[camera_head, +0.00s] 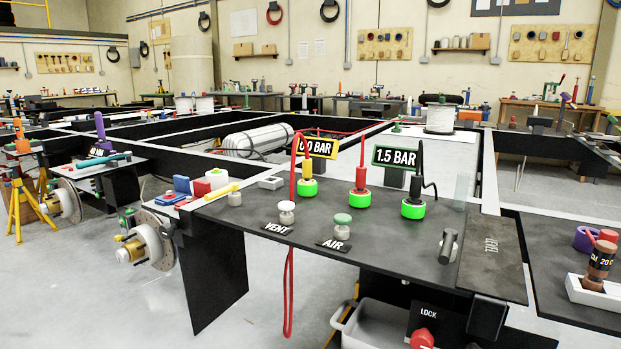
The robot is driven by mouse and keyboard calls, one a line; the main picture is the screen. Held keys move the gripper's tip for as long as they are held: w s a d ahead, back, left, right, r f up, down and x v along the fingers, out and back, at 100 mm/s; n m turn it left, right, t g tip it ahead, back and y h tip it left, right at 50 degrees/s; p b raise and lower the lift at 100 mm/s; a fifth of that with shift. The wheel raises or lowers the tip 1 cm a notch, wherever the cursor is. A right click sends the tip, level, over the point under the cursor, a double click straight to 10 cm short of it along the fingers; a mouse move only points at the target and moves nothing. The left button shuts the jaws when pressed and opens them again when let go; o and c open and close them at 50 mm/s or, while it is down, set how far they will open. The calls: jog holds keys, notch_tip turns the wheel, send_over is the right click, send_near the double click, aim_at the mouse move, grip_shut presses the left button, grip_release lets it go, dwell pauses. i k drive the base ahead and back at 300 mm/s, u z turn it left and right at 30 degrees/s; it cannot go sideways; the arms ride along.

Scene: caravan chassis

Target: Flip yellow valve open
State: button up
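A yellow valve handle (221,191) shows as a thin bar at the left edge of the dark panel (330,222). It lies about level, running from lower left to upper right. A small pale knob-like part (234,199) sits beside or under its right end; I cannot tell how the two join. The handle is small in the picture, so I cannot tell whether the valve is open or shut. My gripper is not in view.
Pale VENT (287,212) and green-topped AIR (342,225) knobs stand on the panel. Behind are gauge signs (395,158), red-green fittings (360,195) and a red hose (292,170). Blue and red blocks (182,186) lie left of the handle. Floor (110,290) is clear at lower left.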

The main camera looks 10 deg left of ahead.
aim_at(234, 186)
jog(key=u, duration=1.8)
jog(key=k, duration=0.65)
jog(key=u, duration=0.9)
jog(key=i, duration=1.4)
jog(key=z, duration=0.7)
jog(key=i, duration=0.4)
jog(key=z, duration=0.4)
